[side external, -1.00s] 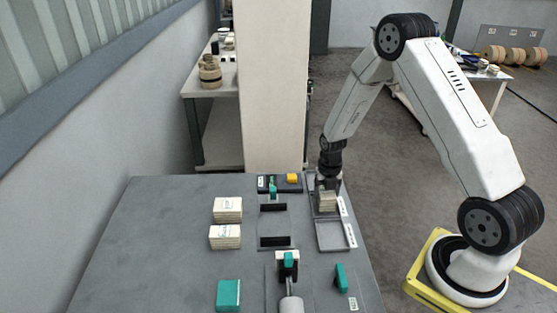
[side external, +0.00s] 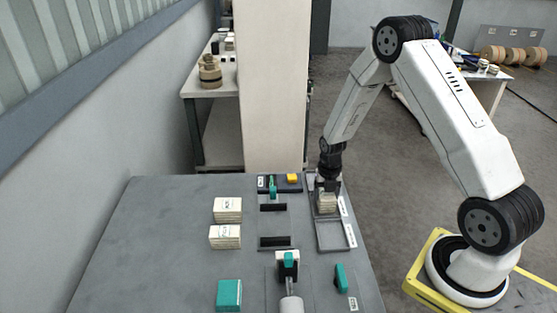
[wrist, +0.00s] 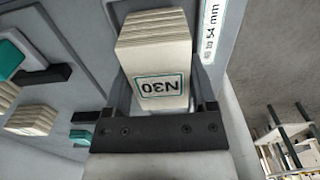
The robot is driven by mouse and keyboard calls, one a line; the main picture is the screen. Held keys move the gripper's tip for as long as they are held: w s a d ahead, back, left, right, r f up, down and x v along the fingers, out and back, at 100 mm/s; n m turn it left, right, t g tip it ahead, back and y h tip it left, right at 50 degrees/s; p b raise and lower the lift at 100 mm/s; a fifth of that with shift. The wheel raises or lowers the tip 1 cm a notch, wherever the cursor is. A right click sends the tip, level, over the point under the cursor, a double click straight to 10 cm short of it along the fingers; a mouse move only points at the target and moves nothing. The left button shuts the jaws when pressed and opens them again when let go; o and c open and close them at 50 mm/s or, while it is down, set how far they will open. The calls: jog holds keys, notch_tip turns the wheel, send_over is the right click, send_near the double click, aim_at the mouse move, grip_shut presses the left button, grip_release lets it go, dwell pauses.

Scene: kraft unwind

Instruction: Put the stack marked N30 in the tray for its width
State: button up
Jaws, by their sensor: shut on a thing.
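The cream paper stack (wrist: 158,62) has a green-bordered label reading N30, upside down in the wrist view. My gripper (wrist: 163,112) is shut on this stack, with a finger on either side. In the side view my gripper (side external: 327,192) points down and holds the stack (side external: 327,204) at the far tray (side external: 313,212) on the table's right. I cannot tell if the stack touches the tray floor. A white label (wrist: 210,28) beside it reads "to 54 mm", its start partly unclear. The near tray (side external: 331,236) is empty.
Two other cream stacks (side external: 227,210) (side external: 225,237) and a teal block (side external: 229,295) stand on the left. A fixture with dark slots (side external: 274,241) and teal-handled parts (side external: 288,260) lies mid-table. A yellow button (side external: 292,178) is at the back. The table's left area is clear.

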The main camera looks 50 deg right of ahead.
jog(key=shift+f, duration=0.45)
dwell(0.4)
jog(key=o, duration=1.3)
jog(key=shift+r, duration=0.1)
jog(key=shift+r, duration=3.9)
